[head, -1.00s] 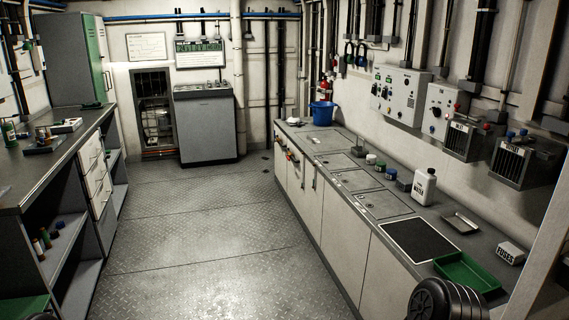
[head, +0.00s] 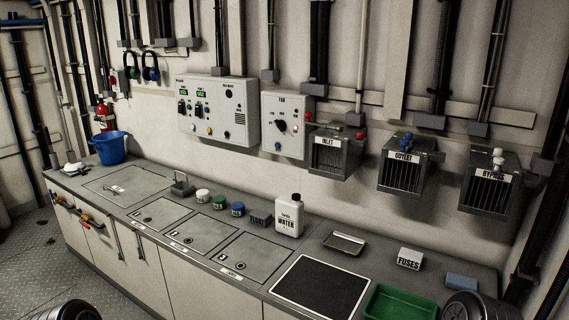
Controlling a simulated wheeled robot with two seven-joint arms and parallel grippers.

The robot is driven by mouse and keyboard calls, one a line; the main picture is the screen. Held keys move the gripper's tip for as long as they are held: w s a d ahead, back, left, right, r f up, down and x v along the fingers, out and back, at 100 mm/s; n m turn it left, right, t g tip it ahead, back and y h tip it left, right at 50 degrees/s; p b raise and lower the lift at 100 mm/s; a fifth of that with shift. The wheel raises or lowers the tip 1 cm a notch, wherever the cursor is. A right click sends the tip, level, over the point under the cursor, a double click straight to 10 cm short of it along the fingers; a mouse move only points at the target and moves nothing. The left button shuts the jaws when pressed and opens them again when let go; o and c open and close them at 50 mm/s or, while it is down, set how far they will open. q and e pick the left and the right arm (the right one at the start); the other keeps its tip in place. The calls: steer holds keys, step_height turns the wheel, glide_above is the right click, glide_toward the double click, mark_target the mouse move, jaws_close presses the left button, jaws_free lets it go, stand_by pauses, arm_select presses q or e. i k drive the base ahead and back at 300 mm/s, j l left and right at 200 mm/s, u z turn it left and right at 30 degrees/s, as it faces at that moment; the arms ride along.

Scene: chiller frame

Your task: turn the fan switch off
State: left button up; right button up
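The fan panel (head: 297,105) is a light grey wall box with a "FAN" label, above the counter near the middle of the head view. Its black rotary fan switch (head: 281,127) sits on the front face, with small markings around it. The knob's exact pointing direction is too small to read. A red button and small coloured knobs are also on the box. Nothing covers the switch. Neither gripper shows; only dark rounded parts of my arms appear at the bottom left and bottom right edges.
A larger control panel (head: 218,108) hangs left of the fan panel. Inlet (head: 331,157), outlet (head: 407,174) and bypass (head: 488,183) boxes jut out to its right. A white water bottle (head: 289,217), jars, a metal tray (head: 344,243) and a green tray (head: 400,303) stand on the counter.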

mark_target(281, 124)
steer(key=i+j+z, duration=0.15)
steer(key=j, duration=0.2)
steer(key=i+j, duration=1.2)
steer(key=z, duration=1.5)
